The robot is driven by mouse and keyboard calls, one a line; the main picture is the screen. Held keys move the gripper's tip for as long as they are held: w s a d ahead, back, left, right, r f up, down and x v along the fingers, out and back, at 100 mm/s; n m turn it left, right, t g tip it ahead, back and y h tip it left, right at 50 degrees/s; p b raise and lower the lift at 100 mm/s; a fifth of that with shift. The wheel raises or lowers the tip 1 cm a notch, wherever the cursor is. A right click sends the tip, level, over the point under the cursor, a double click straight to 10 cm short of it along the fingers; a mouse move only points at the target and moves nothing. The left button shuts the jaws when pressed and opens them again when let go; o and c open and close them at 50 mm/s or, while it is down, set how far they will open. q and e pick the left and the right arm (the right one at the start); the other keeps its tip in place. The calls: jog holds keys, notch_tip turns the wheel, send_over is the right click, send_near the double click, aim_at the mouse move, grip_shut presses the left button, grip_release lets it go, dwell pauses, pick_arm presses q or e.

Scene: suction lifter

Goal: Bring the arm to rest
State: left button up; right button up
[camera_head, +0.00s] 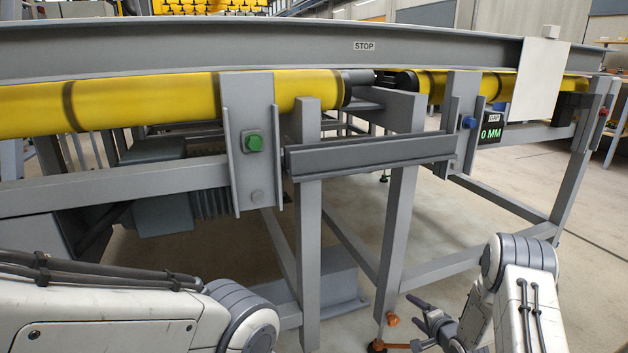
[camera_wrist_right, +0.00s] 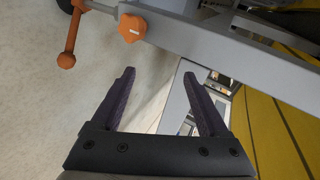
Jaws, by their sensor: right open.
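My right gripper (camera_head: 421,318) is low at the lower right of the head view, in front of the conveyor frame's leg. In the right wrist view its two dark fingers (camera_wrist_right: 155,98) stand wide apart with nothing between them. An orange knob (camera_head: 392,319) on the frame's leg is just left of the gripper, and it also shows ahead of the fingers in the right wrist view (camera_wrist_right: 132,28). An orange crank handle (camera_wrist_right: 71,40) is left of that knob. My left arm enters at the lower left of the head view; its gripper is outside the picture.
A conveyor with yellow rollers (camera_head: 150,102) and a grey rail (camera_head: 250,45) crosses the view. The floor (camera_head: 590,290) at right is open.

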jog(key=s+a+r+n+g+h, duration=0.35)
jog(key=s+r+n, duration=0.35)
jog(key=r, duration=0.4)
jog(key=s+a+r+n+g, duration=0.3)
jog(key=s+a, duration=0.1)
jog(key=s, duration=0.5)
jog(key=s+a+r+n+g, duration=0.3)
jog(key=s+a+r, duration=0.1)
jog(key=s, duration=0.6)
jog(key=s+a+r+n+g+y+p, duration=0.25)
jog(key=s+a+r+n+p, duration=0.55)
jog(key=s+a+r+p, duration=0.7)
notch_tip(320, 180, up, 39)
jog(key=d+p, duration=0.1)
jog(key=p, duration=3.2)
jog(key=shift+s+d+f, duration=0.15)
jog(key=shift+s, duration=0.05)
